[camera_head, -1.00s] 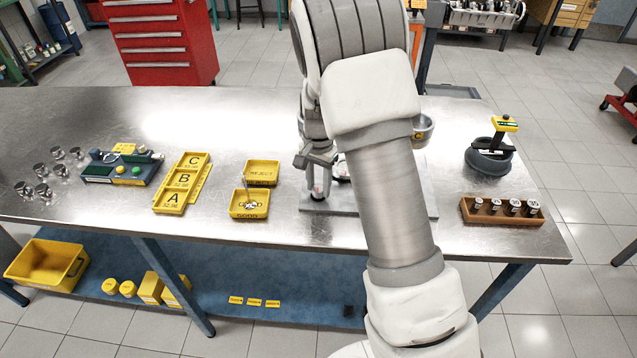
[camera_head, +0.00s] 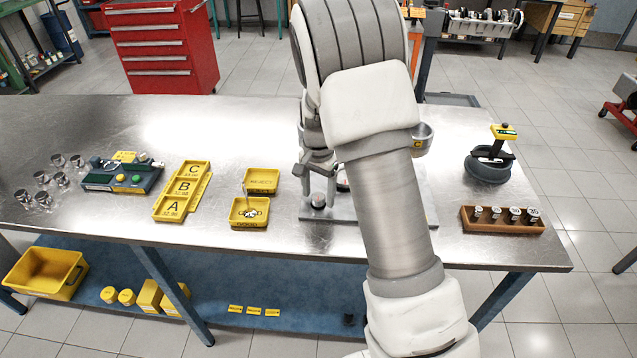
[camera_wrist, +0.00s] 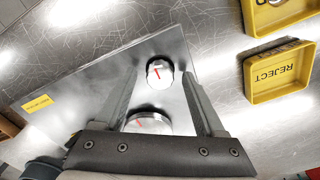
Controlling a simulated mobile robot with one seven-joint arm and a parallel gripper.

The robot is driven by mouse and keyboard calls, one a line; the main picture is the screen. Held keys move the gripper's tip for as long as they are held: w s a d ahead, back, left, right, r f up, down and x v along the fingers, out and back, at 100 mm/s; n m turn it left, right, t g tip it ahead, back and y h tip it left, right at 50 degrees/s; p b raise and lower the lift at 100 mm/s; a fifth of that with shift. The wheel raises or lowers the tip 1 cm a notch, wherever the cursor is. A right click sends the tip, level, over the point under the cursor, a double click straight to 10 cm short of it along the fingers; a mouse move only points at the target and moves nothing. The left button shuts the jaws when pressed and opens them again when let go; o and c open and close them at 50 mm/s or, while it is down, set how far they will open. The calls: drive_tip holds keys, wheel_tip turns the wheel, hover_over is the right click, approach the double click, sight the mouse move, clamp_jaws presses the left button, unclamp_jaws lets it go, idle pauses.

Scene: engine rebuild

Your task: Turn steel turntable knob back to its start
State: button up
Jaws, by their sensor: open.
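The small round knob (camera_wrist: 159,73) has a pale top with a red mark and sits near the edge of a steel plate (camera_wrist: 80,80). In the head view the knob (camera_head: 318,201) stands at the plate's left end. A larger round disc (camera_wrist: 148,123), also with a red mark, is partly hidden by my gripper's palm in the wrist view. My gripper (camera_head: 318,192) is open and empty over the knob. In the wrist view its fingertips (camera_wrist: 159,76) lie on either side of the knob, with gaps visible. I cannot tell their height above the plate.
Yellow REJECT (camera_head: 262,180) and GOOD (camera_head: 249,212) trays stand left of the plate. A lettered yellow tray (camera_head: 183,190) is farther left. A wooden rack of cylinders (camera_head: 503,219) and a dark round fixture (camera_head: 489,166) are right. Bare steel bench lies between them.

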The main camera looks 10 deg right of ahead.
sight(319, 196)
wheel_tip(319, 196, up, 17)
drive_tip(key=p, duration=0.1)
drive_tip(key=shift+r, duration=0.2)
idle(0.3)
